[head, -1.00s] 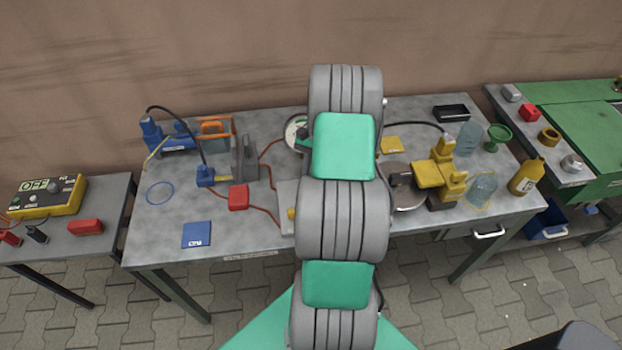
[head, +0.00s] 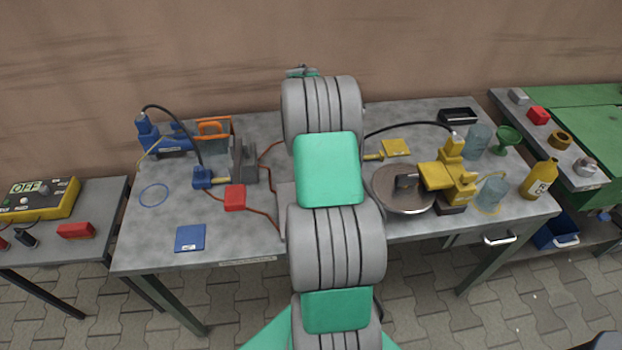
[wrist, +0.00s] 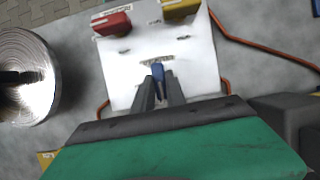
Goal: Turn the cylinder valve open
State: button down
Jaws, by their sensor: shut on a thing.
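In the wrist view my gripper (wrist: 160,84) is shut on a small blue lever (wrist: 158,71) on a white panel (wrist: 133,70). The lever stands between the two dark fingertips. A red valve handle (wrist: 111,23) and a yellow handle (wrist: 181,9) sit along the panel's far edge in that view. Small labels beside the handles are too small to read, so I cannot tell which is the cylinder valve by name. In the head view my arm hides the fingertips and most of the panel; only a sliver of its left side (head: 284,208) shows.
A round metal disc (head: 403,203) and a yellow machine (head: 447,176) stand right of my arm. A dark block (head: 244,160), a red box (head: 235,197) and orange hoses lie to the left. The table's front left, around a blue pad (head: 190,238), is mostly clear.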

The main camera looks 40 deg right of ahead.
dwell(0.3)
jog(key=c, duration=1.4)
grip_release()
jog(key=shift+o, duration=0.2)
jog(key=p+v, duration=0.1)
jog(key=v, duration=0.7)
jog(key=shift+p, duration=0.4)
jog(key=shift+f, duration=0.1)
